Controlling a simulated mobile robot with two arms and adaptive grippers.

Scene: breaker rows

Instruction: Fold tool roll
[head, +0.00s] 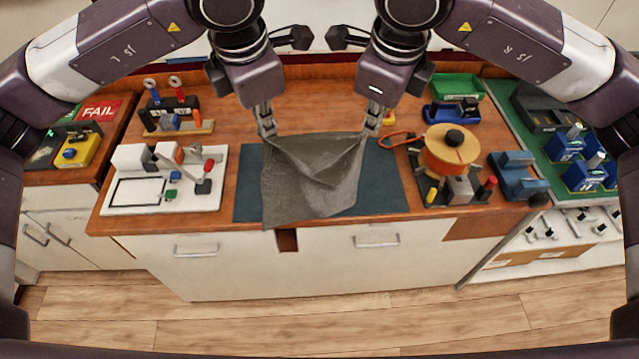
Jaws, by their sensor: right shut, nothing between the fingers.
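The tool roll is a grey-brown cloth (310,190) over a dark blue-green mat (383,185) at the middle of the bench. Creases run from its two far corners to a sag in its middle, and its near edge reaches the bench front. My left gripper (267,130) is at the far left corner of the cloth, fingers pointing down; whether its fingers are closed on the cloth is too small to tell. My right gripper (372,128) is at the far right corner, shut with nothing between its fingers.
A white board with a red-knobbed lever (205,180) stands left of the mat. An orange spool (450,150) and a blue vise-like block (513,172) stand to the right. Green and blue bins (457,88) are behind. Some mat is bare at both sides.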

